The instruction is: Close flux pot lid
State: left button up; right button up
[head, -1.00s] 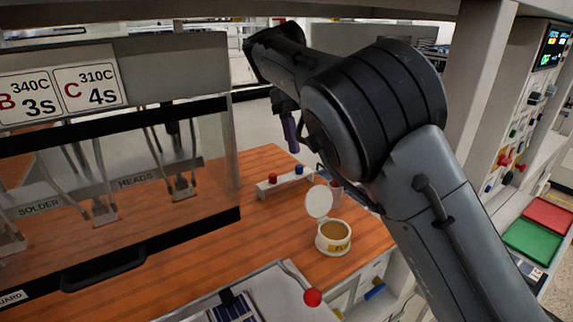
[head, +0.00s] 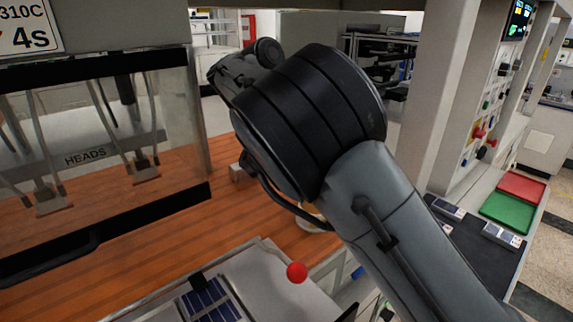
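The flux pot (head: 309,222) stands on the wooden bench, almost wholly hidden behind my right arm. Only a pale sliver of its side shows below the dark arm link, and its lid is hidden, so I cannot see whether it is open. My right arm crosses the middle of the head view, but its gripper is hidden behind the arm's own large joint. My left gripper is not in view.
A clear guard (head: 100,140) over the solder heads stands at left. A small white stand (head: 238,172) is partly hidden. Red (head: 521,187) and green (head: 506,212) trays lie at right.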

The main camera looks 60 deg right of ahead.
jog(key=shift+s+f, duration=0.1)
jog(key=shift+f, duration=0.05)
grip_shut()
dwell(0.4)
